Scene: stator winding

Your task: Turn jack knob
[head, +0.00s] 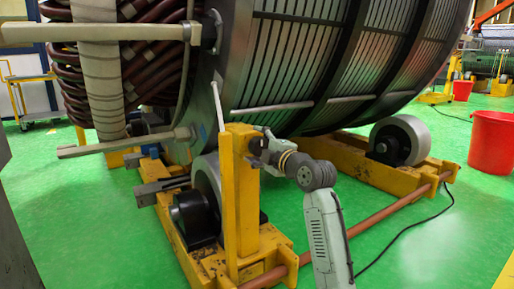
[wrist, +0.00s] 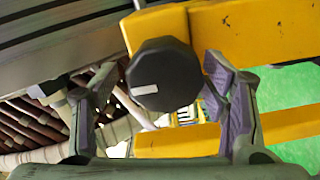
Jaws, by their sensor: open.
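The jack knob (wrist: 164,74) is a dark, many-sided knob with a white pointer line on its face, seen in the wrist view in front of yellow steel. The line slants from the centre toward the left edge. My gripper (wrist: 158,95) is open, with one purple-padded finger to the left of the knob and one to its right. The left finger stands apart from the knob; the right one is close to it, and I cannot tell whether it touches. In the head view my gripper (head: 258,146) is at the yellow post (head: 241,195), and the knob cannot be made out there.
The large stator (head: 300,60) rests above the yellow roller stand (head: 345,155). Rollers (head: 400,140) stand on its beams. A brown pipe (head: 385,212) and a black cable (head: 410,228) run low at the right. A red bucket (head: 492,142) stands on the green floor, which is clear around it.

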